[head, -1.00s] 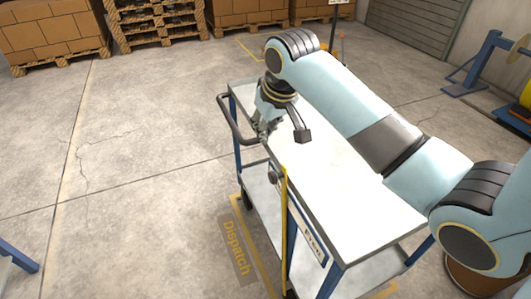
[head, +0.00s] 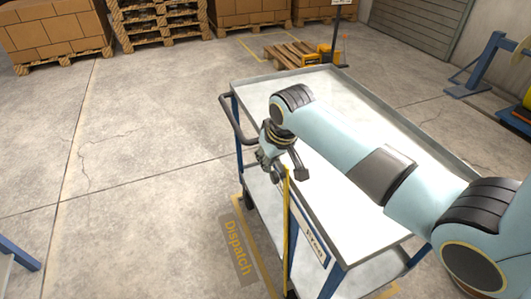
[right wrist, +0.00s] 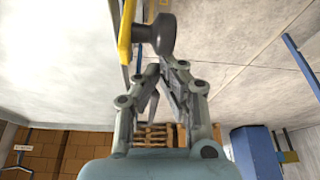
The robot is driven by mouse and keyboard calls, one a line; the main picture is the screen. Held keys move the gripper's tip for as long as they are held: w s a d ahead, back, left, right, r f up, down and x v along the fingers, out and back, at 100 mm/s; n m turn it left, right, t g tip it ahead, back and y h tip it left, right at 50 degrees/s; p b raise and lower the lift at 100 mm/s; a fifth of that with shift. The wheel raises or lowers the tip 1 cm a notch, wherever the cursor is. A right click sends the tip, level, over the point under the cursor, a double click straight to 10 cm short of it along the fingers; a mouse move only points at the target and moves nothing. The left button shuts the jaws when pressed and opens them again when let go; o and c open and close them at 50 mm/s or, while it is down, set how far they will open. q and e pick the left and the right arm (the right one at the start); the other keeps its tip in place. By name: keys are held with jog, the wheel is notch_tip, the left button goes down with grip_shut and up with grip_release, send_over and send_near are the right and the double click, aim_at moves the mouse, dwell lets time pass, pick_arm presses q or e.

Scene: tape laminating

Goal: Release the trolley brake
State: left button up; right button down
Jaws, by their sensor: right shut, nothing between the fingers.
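The trolley (head: 395,210) has a pale tray top, blue legs and a dark push handle (head: 234,120) at its far left end. The brake lever is a yellow upright bar (head: 287,235) on the trolley's left side. In the right wrist view its yellow end (right wrist: 126,32) carries a dark round knob (right wrist: 160,36). My right gripper (head: 264,162) is shut and empty beside the trolley's left edge, near the lever's top. In the right wrist view its fingertips (right wrist: 160,70) are just short of the knob; I cannot tell whether they touch it. My left gripper is out of view.
A "Dispatch" floor marking (head: 237,253) lies left of the trolley. The concrete floor on the left is mostly clear. Loaded pallets (head: 160,45) stand at the back. A pallet with a yellow machine (head: 313,58) is behind the trolley. A blue stand (head: 480,68) is at right.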

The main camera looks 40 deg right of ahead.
aim_at(274, 173)
jog(key=s+p, duration=0.3)
jog(key=s+a+r+p, duration=0.1)
jog(key=p, duration=0.1)
jog(key=shift+s+r, duration=0.1)
jog(key=shift+s, duration=0.05)
jog(key=s+a+t+p, duration=0.1)
jog(key=s+a+p, duration=0.1)
jog(key=s+p, duration=0.2)
jog(key=s, duration=0.3)
jog(key=shift+s+f, duration=0.2)
jog(key=shift+f, duration=0.1)
jog(key=shift+w+d+r, duration=0.1)
